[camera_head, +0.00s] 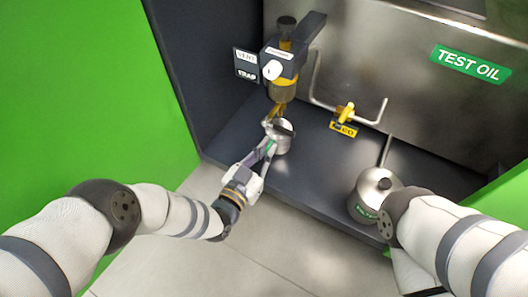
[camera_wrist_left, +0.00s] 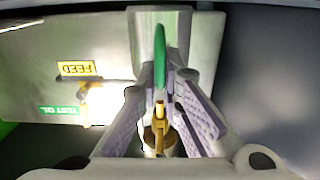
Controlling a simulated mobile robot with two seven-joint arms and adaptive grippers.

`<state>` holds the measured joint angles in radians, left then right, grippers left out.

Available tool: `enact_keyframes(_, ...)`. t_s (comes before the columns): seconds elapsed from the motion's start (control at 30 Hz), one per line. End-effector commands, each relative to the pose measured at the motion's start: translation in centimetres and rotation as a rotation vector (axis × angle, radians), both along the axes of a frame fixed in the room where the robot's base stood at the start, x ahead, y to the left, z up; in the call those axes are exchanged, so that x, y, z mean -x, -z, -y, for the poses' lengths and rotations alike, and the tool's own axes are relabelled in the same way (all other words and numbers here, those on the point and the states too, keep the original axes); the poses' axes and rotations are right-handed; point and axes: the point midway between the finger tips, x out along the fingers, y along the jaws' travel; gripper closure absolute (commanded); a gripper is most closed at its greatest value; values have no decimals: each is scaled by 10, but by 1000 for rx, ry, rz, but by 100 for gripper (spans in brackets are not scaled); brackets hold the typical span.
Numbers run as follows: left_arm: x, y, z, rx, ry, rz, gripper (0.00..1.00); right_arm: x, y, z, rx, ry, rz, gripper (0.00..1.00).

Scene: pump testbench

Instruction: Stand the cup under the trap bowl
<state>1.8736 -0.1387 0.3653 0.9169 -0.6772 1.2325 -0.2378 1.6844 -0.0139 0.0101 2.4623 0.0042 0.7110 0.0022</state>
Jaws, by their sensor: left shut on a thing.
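A small metal cup (camera_head: 282,143) with a dark opening is below the trap bowl (camera_head: 283,88). The amber bowl's yellow drain (camera_head: 277,108) comes down close to the cup's rim. I cannot tell whether the cup's base touches the shelf. My left gripper (camera_head: 269,144) is shut on the cup from the near left, with a green strip between its fingers. In the left wrist view the same strip (camera_wrist_left: 160,50) stands between the padded fingers, and the yellow drain (camera_wrist_left: 160,125) shows in the gap. My right gripper is not visible.
A steel oil can (camera_head: 366,193) stands on the dark shelf (camera_head: 315,175) at right, close to my right arm. A yellow feed valve (camera_head: 345,113) and bent pipe sit on the back wall. A vent and trap sign (camera_head: 246,65) is left of the trap.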

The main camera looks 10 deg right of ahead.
Motion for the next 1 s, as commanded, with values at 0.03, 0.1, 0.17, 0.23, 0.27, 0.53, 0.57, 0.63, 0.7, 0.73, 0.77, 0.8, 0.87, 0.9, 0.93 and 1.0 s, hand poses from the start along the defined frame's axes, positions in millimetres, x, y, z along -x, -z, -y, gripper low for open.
enact_keyframes(0.03, 0, 0, 0, 1, 0, 1, 100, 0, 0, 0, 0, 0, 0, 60)
enact_keyframes(0.1, 0, 0, 0, 1, 0, 1, 100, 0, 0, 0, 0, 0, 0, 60)
enact_keyframes(0.17, 0, 0, 0, 1, 0, 1, 100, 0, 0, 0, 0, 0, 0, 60)
enact_keyframes(0.23, 0, 0, 0, 1, 0, 1, 100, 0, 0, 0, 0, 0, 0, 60)
enact_keyframes(0.27, 0, 1, 0, 0, 0, 1, 100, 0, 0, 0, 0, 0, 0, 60)
enact_keyframes(0.53, 0, 5, 0, -1, 0, 1, 100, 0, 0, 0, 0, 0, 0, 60)
enact_keyframes(0.57, 0, 6, 0, -1, 0, 1, 100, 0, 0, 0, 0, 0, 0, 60)
enact_keyframes(0.63, 0, 6, 0, 0, 0, 0, 87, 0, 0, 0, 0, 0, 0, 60)
enact_keyframes(0.7, 0, 6, 0, 0, 0, 0, 71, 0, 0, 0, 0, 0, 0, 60)
enact_keyframes(0.73, 0, 6, 0, 0, 0, 0, 70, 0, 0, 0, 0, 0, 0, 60)
enact_keyframes(0.77, 0, 6, 0, 0, 0, 0, 70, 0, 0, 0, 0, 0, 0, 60)
enact_keyframes(0.8, 0, 6, 0, 0, 0, 0, 70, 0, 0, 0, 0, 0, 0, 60)
enact_keyframes(0.87, 0, 6, 0, 0, 0, 0, 70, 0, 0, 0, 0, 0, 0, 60)
enact_keyframes(0.9, 0, 6, 0, 0, 0, 0, 70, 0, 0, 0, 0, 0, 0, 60)
enact_keyframes(0.93, 0, 6, 0, -1, 0, 1, 70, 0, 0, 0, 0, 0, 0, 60)
enact_keyframes(1.0, 1, 6, -1, -1, 0, -1, 70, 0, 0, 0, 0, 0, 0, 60)
